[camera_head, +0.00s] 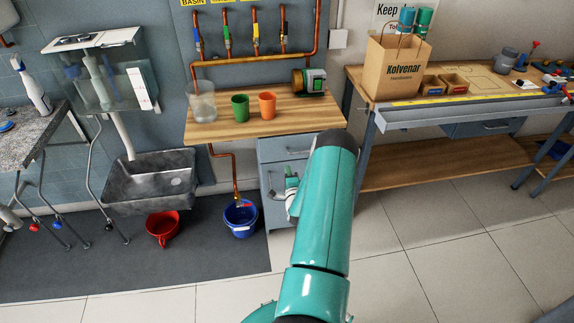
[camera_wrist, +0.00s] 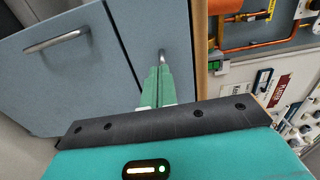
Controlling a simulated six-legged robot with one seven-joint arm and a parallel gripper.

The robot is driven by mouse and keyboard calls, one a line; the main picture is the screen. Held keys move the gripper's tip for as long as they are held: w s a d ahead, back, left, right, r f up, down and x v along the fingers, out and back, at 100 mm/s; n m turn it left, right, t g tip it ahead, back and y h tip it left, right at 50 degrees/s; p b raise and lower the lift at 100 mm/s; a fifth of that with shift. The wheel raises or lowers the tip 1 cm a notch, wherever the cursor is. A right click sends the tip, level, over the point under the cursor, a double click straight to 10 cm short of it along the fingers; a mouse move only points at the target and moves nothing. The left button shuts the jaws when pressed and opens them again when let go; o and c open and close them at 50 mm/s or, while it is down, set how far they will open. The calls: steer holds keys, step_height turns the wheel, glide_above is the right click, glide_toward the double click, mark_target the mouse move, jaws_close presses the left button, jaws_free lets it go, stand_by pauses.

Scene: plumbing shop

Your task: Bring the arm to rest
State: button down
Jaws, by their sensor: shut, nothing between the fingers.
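My teal arm reaches forward over the floor in the head view and hides part of the grey-blue cabinet (camera_head: 272,153) under the wooden counter. A small green and white part at the arm's left side looks like my gripper (camera_head: 291,183), mostly hidden by the arm. In the wrist view, the green fingers of my gripper (camera_wrist: 159,72) are together and empty. They point toward the grey-blue cabinet front (camera_wrist: 110,60). A metal handle (camera_wrist: 162,58) shows just beyond the fingertips; I cannot tell whether they touch it.
The wooden counter (camera_head: 225,122) carries a clear container (camera_head: 202,107), a green cup (camera_head: 240,107) and an orange cup (camera_head: 267,105). A workbench (camera_head: 385,125) is at right. Tiled floor in front is clear.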

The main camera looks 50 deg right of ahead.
steer(key=shift+v, duration=1.3)
